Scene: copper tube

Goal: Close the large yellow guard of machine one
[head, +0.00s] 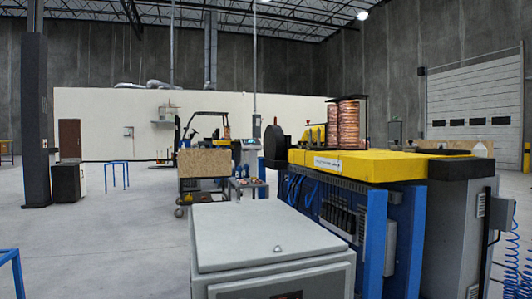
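A long machine with a blue frame (374,240) stands at the right. A large yellow cover (372,166) lies flat along its top, with a white label on its near side. I cannot tell from here whether this cover is the guard of machine one, or whether a guard stands open. Smaller yellow parts (312,134) rise behind it beside a dark round disc (274,142). Neither of my grippers is in view.
A grey cabinet (264,236) stands close in front, left of the machine. Copper coils (348,124) stand behind the yellow cover. A forklift (204,130) and a wooden box (204,162) are farther back. The floor at the left is mostly clear, beside a dark column (36,120).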

